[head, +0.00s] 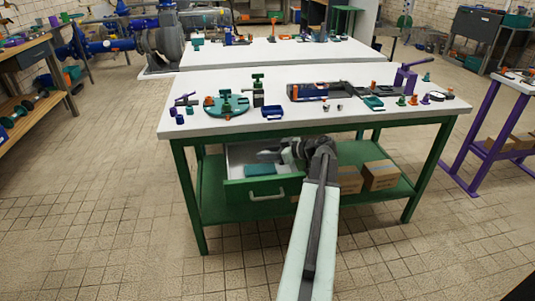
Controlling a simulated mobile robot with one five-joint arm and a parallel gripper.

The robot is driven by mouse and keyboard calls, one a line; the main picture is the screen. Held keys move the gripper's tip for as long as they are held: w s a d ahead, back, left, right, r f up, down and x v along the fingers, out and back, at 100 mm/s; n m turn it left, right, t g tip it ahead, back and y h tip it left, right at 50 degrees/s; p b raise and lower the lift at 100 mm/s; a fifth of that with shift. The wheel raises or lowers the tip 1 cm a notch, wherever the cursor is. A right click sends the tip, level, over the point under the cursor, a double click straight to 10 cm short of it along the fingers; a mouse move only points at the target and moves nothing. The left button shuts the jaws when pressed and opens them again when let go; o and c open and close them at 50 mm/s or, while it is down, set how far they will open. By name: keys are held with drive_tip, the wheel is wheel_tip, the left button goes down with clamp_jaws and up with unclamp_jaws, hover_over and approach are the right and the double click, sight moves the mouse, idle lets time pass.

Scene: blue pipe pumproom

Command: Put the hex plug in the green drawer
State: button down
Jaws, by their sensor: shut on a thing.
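The green drawer (235,193) hangs pulled out under the near white-topped table, at its left. Its front is green with a pale handle (267,196), and its light inside shows. A flat teal thing (262,170) lies in it. My gripper (290,153) is at the drawer's right side, just under the tabletop edge and by the drawer's opening. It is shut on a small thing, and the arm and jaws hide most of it. I cannot make out the hex plug's shape, or whether it touches the drawer.
The near tabletop (390,121) holds a green round plate (226,105), a blue tray (272,112), a dark tray and several small parts. Cardboard boxes (381,175) stand on the green lower shelf (320,208). A purple-legged table (490,135) is at right. Floor in front is clear.

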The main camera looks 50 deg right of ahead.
drive_tip(key=shift+f+b, duration=0.35)
drive_tip(key=shift+f, duration=0.05)
drive_tip(key=shift+s+a, duration=0.1)
drive_tip(key=c, duration=1)
unclamp_jaws()
drive_tip(key=shift+r+p, duration=0.4)
drive_tip(key=shift+p, duration=0.05)
drive_tip(key=p+v, duration=0.2)
drive_tip(key=v, duration=0.3)
drive_tip(key=p+v, duration=0.3)
drive_tip(key=v, duration=0.3)
drive_tip(key=shift+s+r, duration=0.15)
drive_tip(key=shift+r, duration=0.2)
drive_tip(key=shift+s+d, duration=0.25)
